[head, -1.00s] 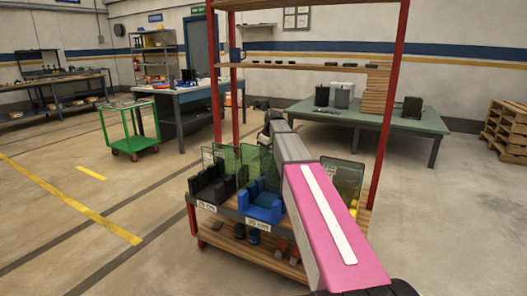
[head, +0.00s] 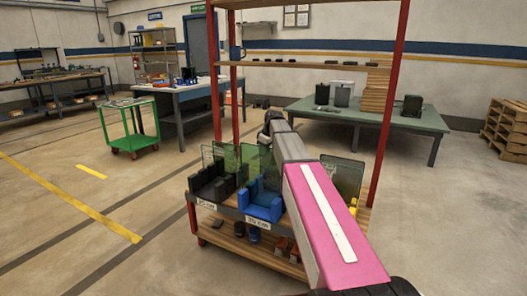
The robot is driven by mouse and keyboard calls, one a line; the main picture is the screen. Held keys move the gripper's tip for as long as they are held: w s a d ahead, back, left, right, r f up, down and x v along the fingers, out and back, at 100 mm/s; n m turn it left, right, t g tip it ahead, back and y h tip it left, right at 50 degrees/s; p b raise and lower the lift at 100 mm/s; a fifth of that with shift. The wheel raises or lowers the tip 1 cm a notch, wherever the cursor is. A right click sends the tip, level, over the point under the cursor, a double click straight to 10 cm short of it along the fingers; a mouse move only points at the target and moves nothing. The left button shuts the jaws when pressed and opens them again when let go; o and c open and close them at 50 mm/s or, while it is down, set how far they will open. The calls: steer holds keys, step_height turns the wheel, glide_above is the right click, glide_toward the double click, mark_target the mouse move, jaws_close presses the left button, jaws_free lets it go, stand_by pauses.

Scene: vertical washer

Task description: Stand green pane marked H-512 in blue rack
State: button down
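Green see-through panes stand just behind and in the racks; one pane (head: 250,158) is behind the blue rack, below the end of my arm. Another green pane (head: 348,174) stands to the right, partly behind my pink arm link. No H-512 mark can be read on any of them. The end of my arm with my gripper (head: 265,138) is above and behind the blue rack. Its fingers are too small and hidden to show whether they hold a pane.
A black rack (head: 211,184) stands left of the blue rack, with a green pane (head: 218,158) behind it. Red posts (head: 391,100) frame the shelf unit, and an upper shelf (head: 305,67) crosses above my arm. A green table (head: 370,116) stands behind.

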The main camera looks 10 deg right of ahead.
steer(key=shift+f, duration=0.2)
steer(key=c, duration=1.2)
jaws_free()
steer(key=shift+c, duration=0.2)
steer(key=v, duration=1)
steer(key=shift+s+d+r, duration=0.1)
steer(key=shift+r, duration=0.25)
step_height(320, 180, up, 10)
